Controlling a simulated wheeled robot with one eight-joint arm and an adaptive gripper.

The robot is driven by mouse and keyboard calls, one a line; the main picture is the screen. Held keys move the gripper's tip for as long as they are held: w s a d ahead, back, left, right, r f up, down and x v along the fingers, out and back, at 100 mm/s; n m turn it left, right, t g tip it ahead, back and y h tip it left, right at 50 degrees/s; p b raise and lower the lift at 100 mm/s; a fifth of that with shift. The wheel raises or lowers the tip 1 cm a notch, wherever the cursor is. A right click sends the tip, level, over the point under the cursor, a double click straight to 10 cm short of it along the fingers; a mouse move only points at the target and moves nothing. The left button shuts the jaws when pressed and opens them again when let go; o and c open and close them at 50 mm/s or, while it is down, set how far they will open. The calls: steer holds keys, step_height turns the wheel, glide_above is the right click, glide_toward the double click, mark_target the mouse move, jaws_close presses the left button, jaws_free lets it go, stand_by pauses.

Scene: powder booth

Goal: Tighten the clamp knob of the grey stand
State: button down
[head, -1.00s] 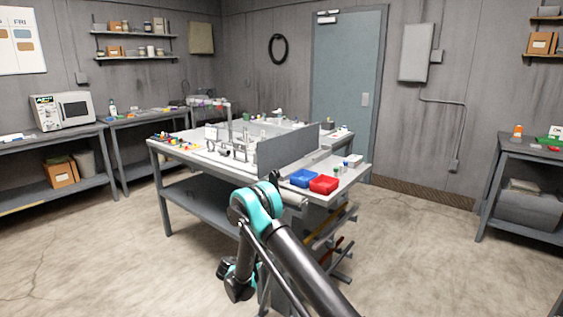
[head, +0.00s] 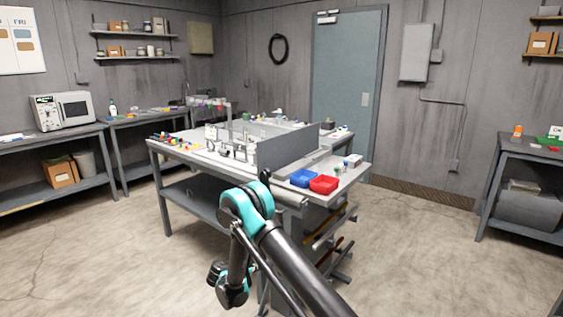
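Grey upright fixtures (head: 233,150) stand on the workbench (head: 170,148) in the head view, left of a grey upright panel (head: 285,148). A thin grey post (head: 228,117) rises among them. I cannot tell which of these is the grey stand, and the clamp knob is too small to make out. My arm, black with teal joints, bends in front of the bench's near edge. I cannot pick out my gripper's fingers, and I see nothing held.
A blue bin (head: 304,178) and a red bin (head: 324,184) sit at the bench's near right corner. Small coloured parts (head: 175,142) lie at its left end. A side bench (head: 62,140) with an instrument (head: 64,110) stands left. The floor is open on both sides.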

steer(key=shift+s+a, duration=0.45)
steer(key=shift+s, duration=0.15)
steer(key=w+d, duration=0.2)
steer(key=w, duration=0.4)
stand_by(0.4)
steer(key=shift+w, duration=0.1)
steer(key=shift+f, duration=0.3)
stand_by(0.5)
